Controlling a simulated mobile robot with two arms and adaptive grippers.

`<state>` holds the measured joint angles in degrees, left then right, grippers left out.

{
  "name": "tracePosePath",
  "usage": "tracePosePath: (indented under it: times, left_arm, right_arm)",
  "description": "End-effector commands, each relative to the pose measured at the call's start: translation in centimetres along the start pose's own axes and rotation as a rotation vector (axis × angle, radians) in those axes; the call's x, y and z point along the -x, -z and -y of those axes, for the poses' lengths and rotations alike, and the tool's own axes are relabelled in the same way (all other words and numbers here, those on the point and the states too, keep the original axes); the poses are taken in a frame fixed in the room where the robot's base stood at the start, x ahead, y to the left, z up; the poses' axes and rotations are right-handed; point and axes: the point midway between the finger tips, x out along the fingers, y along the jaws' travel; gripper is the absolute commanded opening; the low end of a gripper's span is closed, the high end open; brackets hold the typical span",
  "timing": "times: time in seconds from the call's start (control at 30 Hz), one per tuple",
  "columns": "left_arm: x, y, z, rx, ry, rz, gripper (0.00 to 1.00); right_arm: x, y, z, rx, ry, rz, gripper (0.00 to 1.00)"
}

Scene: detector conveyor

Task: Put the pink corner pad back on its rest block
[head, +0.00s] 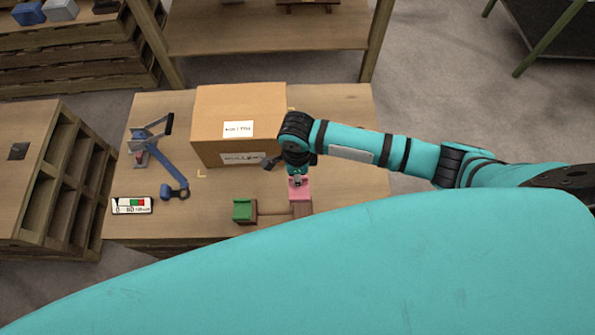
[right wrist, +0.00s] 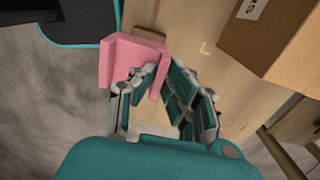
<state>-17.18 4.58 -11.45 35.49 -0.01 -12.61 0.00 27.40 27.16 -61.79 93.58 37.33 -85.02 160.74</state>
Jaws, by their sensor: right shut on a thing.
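The pink corner pad (head: 300,188) is at the front right of the table, at the end of my right arm. My right gripper (head: 297,178) points down and is shut on the pad. In the right wrist view the pad (right wrist: 122,58) shows as an L-shaped pink piece by my right fingertips (right wrist: 152,82). A brown wooden block (head: 302,209) lies right by the pad in the head view, and a bit of brown wood (right wrist: 149,34) shows past it in the right wrist view. I cannot tell whether pad and block touch. My left gripper is not in view.
A green pad (head: 243,210) sits on a block at the left end of the wooden bar (head: 274,210). A large carton (head: 212,105) stands behind. A blue jointed device (head: 165,160) and a small display (head: 132,205) are at the left.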

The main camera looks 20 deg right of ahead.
Motion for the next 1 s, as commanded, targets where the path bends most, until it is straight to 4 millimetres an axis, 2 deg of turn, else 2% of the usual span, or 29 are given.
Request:
tracePosePath:
  times: [0.17,0.4,0.47,1.0]
  left_arm:
    - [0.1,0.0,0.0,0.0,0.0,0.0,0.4]
    - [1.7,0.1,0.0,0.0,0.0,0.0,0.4]
    - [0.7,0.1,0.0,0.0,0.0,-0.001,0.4]
    - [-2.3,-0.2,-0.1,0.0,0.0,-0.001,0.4]
  right_arm:
    - [0.1,0.0,0.0,0.002,-0.001,0.001,0.0]
    - [0.2,-0.1,-0.1,0.001,-0.009,0.001,0.0]
    - [-1.2,0.0,0.0,0.002,-0.009,0.001,0.0]
    - [-7.7,0.0,0.0,0.001,-0.009,0.001,0.0]
